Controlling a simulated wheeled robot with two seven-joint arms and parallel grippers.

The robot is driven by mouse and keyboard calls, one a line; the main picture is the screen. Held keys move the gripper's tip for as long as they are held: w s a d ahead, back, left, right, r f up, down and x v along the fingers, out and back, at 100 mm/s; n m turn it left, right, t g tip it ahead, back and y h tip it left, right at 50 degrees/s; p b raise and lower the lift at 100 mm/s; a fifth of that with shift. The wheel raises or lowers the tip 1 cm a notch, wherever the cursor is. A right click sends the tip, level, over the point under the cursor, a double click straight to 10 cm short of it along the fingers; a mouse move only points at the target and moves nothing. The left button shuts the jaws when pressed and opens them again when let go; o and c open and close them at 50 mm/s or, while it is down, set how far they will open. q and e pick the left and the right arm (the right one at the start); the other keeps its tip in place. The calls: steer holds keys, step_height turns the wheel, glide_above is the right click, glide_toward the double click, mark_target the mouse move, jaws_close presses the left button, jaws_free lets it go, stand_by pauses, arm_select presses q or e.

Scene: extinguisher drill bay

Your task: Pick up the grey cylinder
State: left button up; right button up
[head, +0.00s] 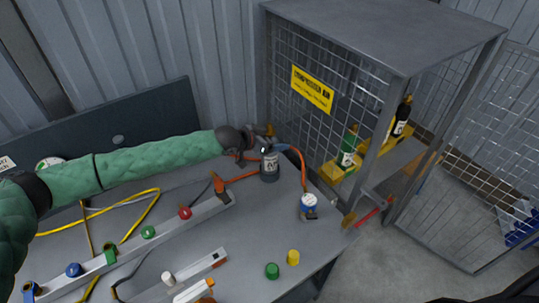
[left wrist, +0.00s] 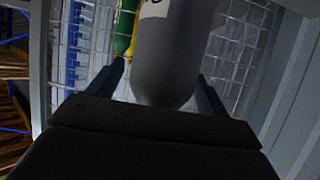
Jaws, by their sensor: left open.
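The grey cylinder (head: 269,165) stands upright near the back right of the grey bench, with a pale label on its upper part. My left gripper (head: 266,141) reaches in from the left at the cylinder's top and hides part of it. In the left wrist view, the cylinder (left wrist: 168,65) shows large between the two open fingers of the left gripper (left wrist: 162,74). Whether either finger touches it, I cannot tell. My right gripper is not in view.
An orange hose (head: 302,164) curves close beside the cylinder. A mesh cage (head: 330,130) holding green and black cylinders rises behind. A rail (head: 170,230) with coloured caps crosses the bench in front.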

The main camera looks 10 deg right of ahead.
arm_select(q)
steer(key=shift+c, duration=0.5)
jaws_close()
steer(key=shift+r, duration=0.1)
